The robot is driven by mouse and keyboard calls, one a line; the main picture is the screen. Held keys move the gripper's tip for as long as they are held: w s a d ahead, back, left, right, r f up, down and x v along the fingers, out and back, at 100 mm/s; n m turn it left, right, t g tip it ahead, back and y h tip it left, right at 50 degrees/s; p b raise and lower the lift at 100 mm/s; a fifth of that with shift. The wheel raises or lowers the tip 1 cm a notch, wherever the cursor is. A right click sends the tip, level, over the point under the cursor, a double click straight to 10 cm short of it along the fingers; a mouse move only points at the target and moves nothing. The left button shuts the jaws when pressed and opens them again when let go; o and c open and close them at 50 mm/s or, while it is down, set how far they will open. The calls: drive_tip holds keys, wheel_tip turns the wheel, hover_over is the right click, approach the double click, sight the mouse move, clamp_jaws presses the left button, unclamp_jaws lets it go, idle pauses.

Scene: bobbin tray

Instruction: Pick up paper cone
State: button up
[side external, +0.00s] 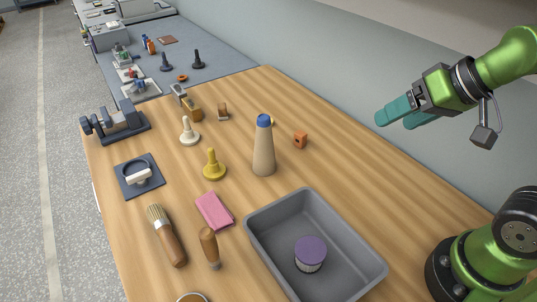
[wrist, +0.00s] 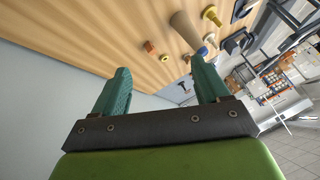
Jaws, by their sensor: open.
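The paper cone (side external: 263,156) is tan with a blue top (side external: 264,121). It stands upright on the wooden table, near the middle in the side view. In the wrist view the cone (wrist: 187,30) is near the top, right of centre, its blue end pointing down in the picture. My gripper (side external: 395,121) is raised at the right of the side view, well apart from the cone. In the wrist view the two teal fingers of my gripper (wrist: 160,70) are spread wide with nothing between them.
A grey tray (side external: 256,238) holding a purple-lidded jar (side external: 310,253) is in front of the cone. A yellow peg (side external: 213,166), cream peg (side external: 189,133) and orange block (side external: 300,140) stand around it. A pink pad (side external: 214,210) and brush (side external: 167,237) lie at front left.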

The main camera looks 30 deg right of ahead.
drive_tip(key=w+a+r+n, duration=0.4)
drive_tip(key=w+a+r, duration=0.1)
drive_tip(key=w+r, duration=0.15)
drive_tip(key=g+h, duration=0.2)
drive_tip(key=g, duration=0.1)
approach(262, 128)
drive_tip(key=x, duration=0.4)
drive_tip(key=w+d+x, duration=0.1)
drive_tip(key=x, duration=0.1)
drive_tip(key=shift+f, duration=0.1)
drive_tip(key=x, duration=0.5)
drive_tip(key=shift+w+d+f, duration=0.15)
drive_tip(key=shift+w+f, duration=0.1)
drive_tip(key=shift+w, duration=0.05)
drive_tip(key=c, duration=1.4)
